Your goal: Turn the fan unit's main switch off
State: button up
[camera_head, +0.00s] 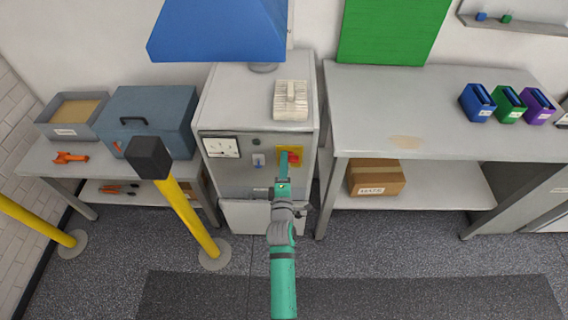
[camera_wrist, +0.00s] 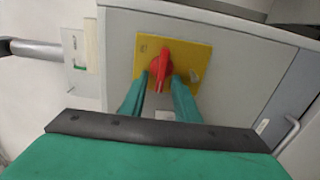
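The fan unit (camera_head: 230,185) is a grey cabinet standing between two tables. Its main switch is a red rotary handle (camera_wrist: 161,64) on a yellow plate (camera_wrist: 200,55); the handle points roughly downward in the wrist view. In the head view the red handle (camera_head: 295,158) is partly hidden by my gripper (camera_head: 284,162). In the wrist view the two green fingers of my gripper (camera_wrist: 160,88) are apart, one on each side of the handle's lower end. Contact with the handle cannot be made out.
Yellow posts, one with a black top (camera_head: 149,157), stand at the left. A table (camera_head: 360,110) flanks the cabinet at the right. The floor in front is clear.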

jog(key=shift+d, duration=0.1)
jog(key=s, duration=1.1)
dwell(0.5)
jog(key=s+f+m+g, duration=0.1)
jog(key=s+f+m, duration=0.25)
jog(key=s, duration=0.75)
jog(key=s+r+m, duration=0.3)
jog(key=s+m, duration=0.4)
jog(key=s, duration=0.5)
jog(key=s+d+r+m+g, duration=0.1)
jog(key=s+r+m, duration=0.3)
jog(key=s, duration=0.9)
jog(key=m, duration=0.3)
jog(key=shift+s+d+m+g, duration=0.2)
jog(key=shift+m+g, duration=0.1)
jog(key=shift+m, duration=0.05)
